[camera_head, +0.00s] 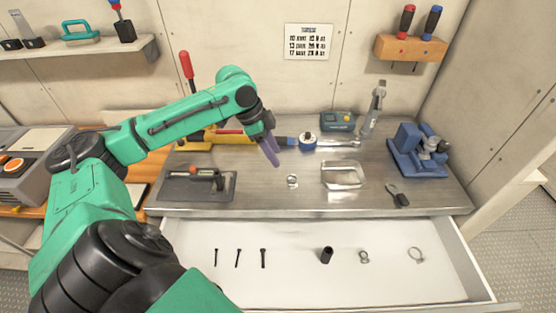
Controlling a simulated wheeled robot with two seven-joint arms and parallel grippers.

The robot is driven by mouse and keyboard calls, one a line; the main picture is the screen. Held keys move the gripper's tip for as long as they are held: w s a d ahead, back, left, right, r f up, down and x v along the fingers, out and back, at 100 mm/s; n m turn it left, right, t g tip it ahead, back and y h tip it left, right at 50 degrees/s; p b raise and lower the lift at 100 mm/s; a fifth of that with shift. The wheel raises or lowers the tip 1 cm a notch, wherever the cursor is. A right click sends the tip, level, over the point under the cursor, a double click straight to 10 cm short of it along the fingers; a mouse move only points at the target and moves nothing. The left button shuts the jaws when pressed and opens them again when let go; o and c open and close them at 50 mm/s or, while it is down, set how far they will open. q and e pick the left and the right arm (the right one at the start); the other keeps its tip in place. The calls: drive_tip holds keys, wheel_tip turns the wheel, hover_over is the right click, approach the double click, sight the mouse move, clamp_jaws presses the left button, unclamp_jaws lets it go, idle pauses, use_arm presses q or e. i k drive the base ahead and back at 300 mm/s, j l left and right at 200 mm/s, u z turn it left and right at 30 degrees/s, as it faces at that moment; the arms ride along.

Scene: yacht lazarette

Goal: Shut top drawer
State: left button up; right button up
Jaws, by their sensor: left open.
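The top drawer (310,284) is pulled out below the steel workbench top (330,204). Its white floor shows, and its front edge runs along the bottom of the picture. Several small parts lie apart in it: dark bolts (263,258), a black socket (326,255), a small metal piece (364,257) and a ring clamp (416,255). My left gripper (273,155) is open, with purple fingers pointing down over the rear of the workbench, behind the drawer and apart from its front. My green left arm hides the drawer's left end. My right gripper is not in view.
On the bench stand a blue vise (418,152), a clamp-like metal frame (343,174), a dark plate with a tool (196,184), and a black-handled tool (398,195). A wooden screwdriver rack (410,48) hangs at the back right. Floor shows at right.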

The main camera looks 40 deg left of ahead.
sight(294, 279)
drive_tip(key=k+l, duration=0.15)
drive_tip(key=l, duration=0.2)
drive_tip(key=k+l, duration=0.15)
drive_tip(key=l, duration=0.25)
drive_tip(key=k+l, duration=0.15)
drive_tip(key=l, duration=0.2)
drive_tip(key=k+l, duration=0.1)
drive_tip(key=l, duration=0.3)
drive_tip(key=k+l, duration=0.15)
drive_tip(key=l, duration=0.2)
drive_tip(key=k+l, duration=0.15)
drive_tip(key=l, duration=0.2)
drive_tip(key=k+l, duration=0.15)
drive_tip(key=l, duration=0.25)
